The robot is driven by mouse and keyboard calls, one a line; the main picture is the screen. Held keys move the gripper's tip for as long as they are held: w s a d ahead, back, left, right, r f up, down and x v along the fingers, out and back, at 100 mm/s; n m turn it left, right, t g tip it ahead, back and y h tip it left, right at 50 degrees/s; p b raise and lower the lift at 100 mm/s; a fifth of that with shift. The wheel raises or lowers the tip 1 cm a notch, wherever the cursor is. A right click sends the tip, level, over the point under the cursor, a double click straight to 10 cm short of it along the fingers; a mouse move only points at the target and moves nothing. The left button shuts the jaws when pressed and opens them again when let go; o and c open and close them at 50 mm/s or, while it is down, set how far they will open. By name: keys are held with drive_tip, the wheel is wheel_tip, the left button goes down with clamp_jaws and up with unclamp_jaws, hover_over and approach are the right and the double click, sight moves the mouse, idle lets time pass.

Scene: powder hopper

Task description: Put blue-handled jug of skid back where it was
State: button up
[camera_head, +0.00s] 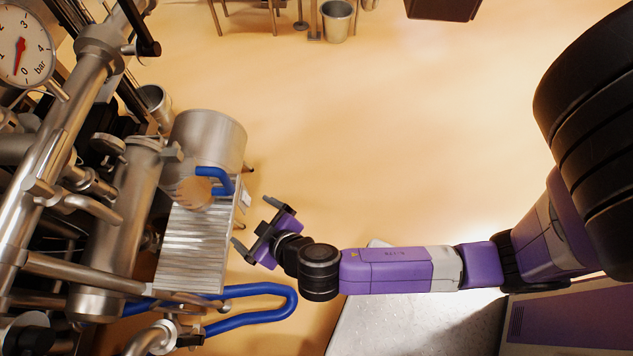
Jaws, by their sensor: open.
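The blue-handled jug (193,193) is near the back end of a ribbed metal platform (190,250). Its round tan top shows, and its blue handle (226,183) points right, toward the platform's right edge. Most of its body cannot be made out. My gripper (253,223) is open and empty, just right of the platform. Its two fingers point left, and it is apart from the jug, a little nearer the front.
A large metal drum (210,138) stands right behind the jug. Pipes, a metal cylinder (125,225) and a pressure gauge (22,45) crowd the left. A blue hose (255,290) loops in front of the platform. Open floor (390,130) lies to the right.

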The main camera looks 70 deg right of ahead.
drive_tip(key=s+r+n+t+y, duration=0.1)
drive_tip(key=s+r+y, duration=0.1)
drive_tip(key=s+r, duration=0.45)
drive_tip(key=s+r+n+t+y, duration=0.1)
drive_tip(key=s+r+y, duration=0.15)
drive_tip(key=s, duration=0.75)
drive_tip(key=s+d+r+t+h, duration=0.1)
drive_tip(key=s+r+t, duration=0.1)
drive_tip(key=r, duration=0.8)
drive_tip(key=shift+s+r+m+t, duration=0.3)
drive_tip(key=shift+s+r+t, duration=0.1)
drive_tip(key=shift+s, duration=0.35)
